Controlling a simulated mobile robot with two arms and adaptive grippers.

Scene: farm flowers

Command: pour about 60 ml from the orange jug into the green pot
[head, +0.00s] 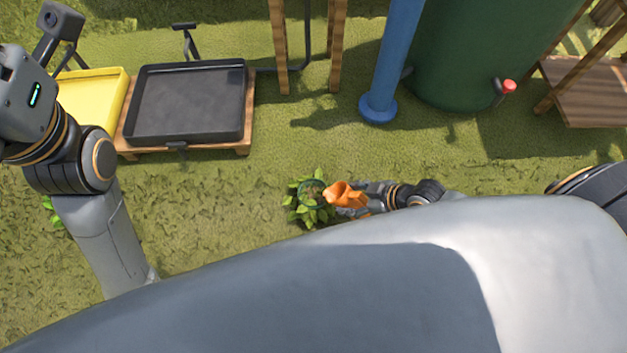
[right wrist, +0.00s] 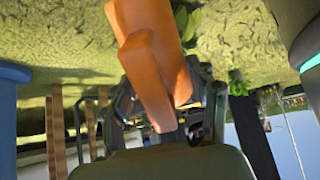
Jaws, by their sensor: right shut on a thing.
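The green pot (head: 303,183) stands on the grass in the head view, with brown soil inside and leaves around it. The orange jug (head: 340,193) is at its right side, its left end by the pot's rim. My right gripper (head: 360,198) is shut on the jug. In the right wrist view the jug (right wrist: 155,75) fills the space ahead of the gripper (right wrist: 172,112), with leaves behind it. I cannot tell how far the jug tilts or whether liquid flows.
A black tray (head: 187,140) and a yellow tray (head: 117,85) rest on a wooden stand at the upper left. A blue post (head: 390,60), a green tank (head: 480,50) with a red tap (head: 509,86) and a wooden stand (head: 590,95) are behind. Grass left of the pot is clear.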

